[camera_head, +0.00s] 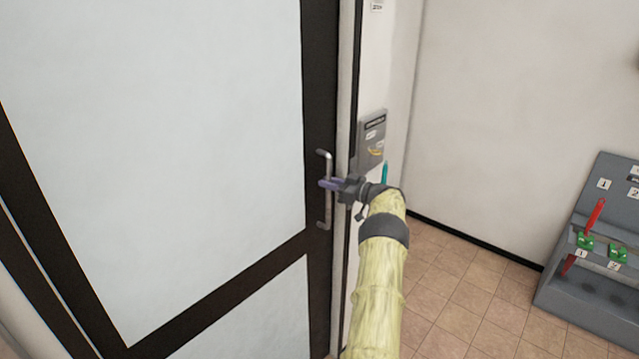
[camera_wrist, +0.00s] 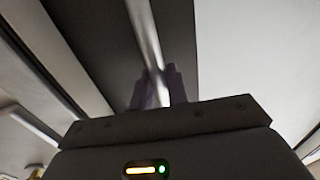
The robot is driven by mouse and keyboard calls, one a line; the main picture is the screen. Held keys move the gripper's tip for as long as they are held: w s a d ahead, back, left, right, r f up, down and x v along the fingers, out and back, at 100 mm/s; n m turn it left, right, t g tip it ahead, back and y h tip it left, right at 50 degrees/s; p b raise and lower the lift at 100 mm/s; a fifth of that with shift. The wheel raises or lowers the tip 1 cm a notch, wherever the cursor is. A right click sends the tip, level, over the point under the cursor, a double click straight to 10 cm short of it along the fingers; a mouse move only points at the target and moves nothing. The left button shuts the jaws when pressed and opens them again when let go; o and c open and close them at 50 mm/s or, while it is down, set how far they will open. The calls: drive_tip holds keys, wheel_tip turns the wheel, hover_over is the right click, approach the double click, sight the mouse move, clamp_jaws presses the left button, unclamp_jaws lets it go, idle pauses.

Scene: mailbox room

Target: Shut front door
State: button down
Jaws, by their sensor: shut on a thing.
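The front door (camera_head: 205,110) has a dark frame and pale panels and fills the left half of the head view. Its edge stands close beside the light door post (camera_head: 346,90); I cannot tell whether it is fully closed. A silver vertical bar handle (camera_head: 328,212) is fixed on the dark right stile. My gripper (camera_head: 327,184) is shut on the handle at about its middle, with purple fingers around the bar. In the wrist view the handle (camera_wrist: 144,30) runs between the two fingers (camera_wrist: 158,88).
A grey panel (camera_head: 372,135) hangs on the wall right of the door. A grey rack (camera_head: 590,290) with red and green items and numbered labels stands at the far right. The tiled floor (camera_head: 455,295) between door and rack is clear.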

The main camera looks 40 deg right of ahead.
drive_tip(key=shift+w+d+r, duration=0.3)
drive_tip(key=shift+w+d, duration=0.05)
drive_tip(key=shift+r, duration=0.15)
drive_tip(key=c, duration=1.6)
unclamp_jaws()
drive_tip(key=shift+d, duration=0.1)
drive_tip(key=shift+o, duration=0.8)
drive_tip(key=shift+w+f, duration=0.2)
drive_tip(key=shift+w, duration=0.05)
drive_tip(key=shift+f, duration=0.1)
drive_tip(key=shift+v, duration=0.9)
drive_tip(key=b+v, duration=0.4)
drive_tip(key=v, duration=1.2)
drive_tip(key=shift+b, duration=0.3)
